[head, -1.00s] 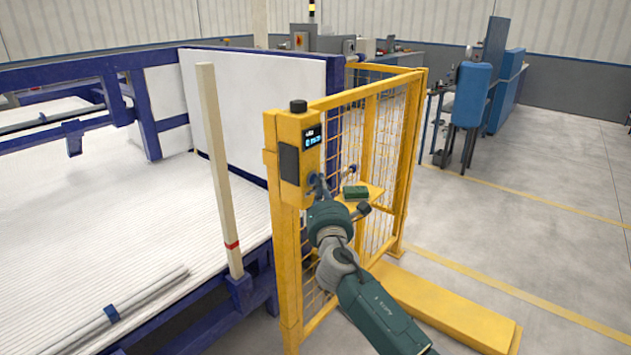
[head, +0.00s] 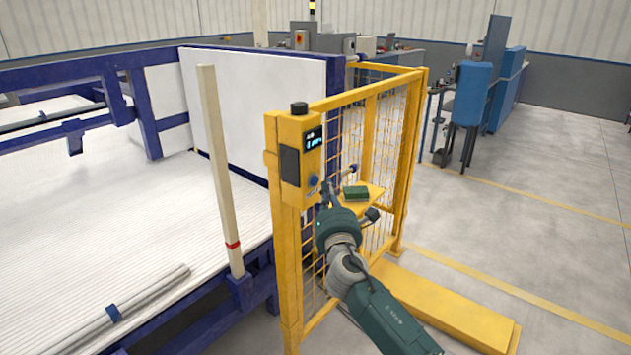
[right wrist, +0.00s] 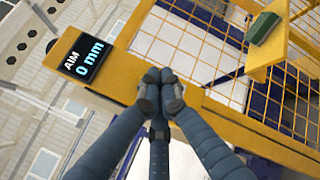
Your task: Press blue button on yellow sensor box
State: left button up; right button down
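The yellow sensor box (head: 294,150) stands upright on the post of the yellow fence, with a black cap on top. Its small dark screen (head: 312,140) is lit; in the right wrist view the screen (right wrist: 83,55) reads "AIM 0 mm". The blue button (head: 314,180) shows low on the box's right-hand face. My right gripper (head: 325,186) is just right of the button, apart from it by a small gap. In the right wrist view its fingers (right wrist: 161,76) are closed together, empty, and hide the button. My left gripper is not in view.
A yellow shelf (head: 368,198) with a green block (head: 356,193) on it sits on the mesh fence (head: 385,130) behind my right gripper. A pale upright post (head: 218,165) and a blue-framed bed of pipes (head: 90,220) are at left. Open floor lies at right.

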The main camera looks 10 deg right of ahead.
jog(key=s+d, duration=0.1)
jog(key=s+d+p, duration=0.1)
jog(key=s, duration=0.1)
jog(key=shift+s+d+r+p, duration=0.1)
jog(key=shift+s+d+p, duration=0.2)
jog(key=shift+d, duration=0.05)
dwell(0.3)
